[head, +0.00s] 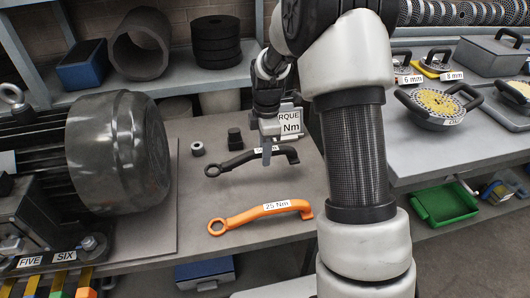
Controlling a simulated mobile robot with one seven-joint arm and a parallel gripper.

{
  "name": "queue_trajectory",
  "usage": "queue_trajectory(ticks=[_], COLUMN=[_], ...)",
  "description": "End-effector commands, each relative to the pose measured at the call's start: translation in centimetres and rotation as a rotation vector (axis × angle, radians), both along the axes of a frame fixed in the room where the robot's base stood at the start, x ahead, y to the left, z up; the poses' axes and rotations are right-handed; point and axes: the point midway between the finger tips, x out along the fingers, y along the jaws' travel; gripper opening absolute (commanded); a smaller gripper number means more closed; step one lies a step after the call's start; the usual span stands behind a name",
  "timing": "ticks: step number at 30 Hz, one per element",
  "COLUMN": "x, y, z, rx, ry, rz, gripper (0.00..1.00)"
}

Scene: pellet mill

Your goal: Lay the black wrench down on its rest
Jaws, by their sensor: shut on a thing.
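The black wrench (235,161) has a ring at its left end and a bent right end, with a small white label near its middle. My gripper (266,152) comes down from above and is shut on the wrench's middle, hiding part of it. The wrench lies across the view just behind the orange wrench, over the grey bench top. I cannot tell whether it touches the surface. A rest for it cannot be made out clearly. A grey block with a partly hidden label ending in "RQUE Nm" (289,127) stands behind the gripper.
An orange wrench (262,212) labelled 25 Nm lies in front. A small metal ring (198,148) and black blocks (235,139) sit behind and left. A large motor (117,150) stands at left. A green tray (445,203) is at right. My arm hides the bench's right part.

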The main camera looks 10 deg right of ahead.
Motion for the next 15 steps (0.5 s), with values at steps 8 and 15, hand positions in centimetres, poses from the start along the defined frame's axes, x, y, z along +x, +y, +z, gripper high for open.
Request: queue_trajectory(ticks=[8,15], x=[0.0,0.0], y=[0.0,0.0], z=[-1.3,-2.2], rx=[0.000,0.001], ry=[-0.001,-0.001], rz=[0.000,0.000], gripper=[0.00,0.00])
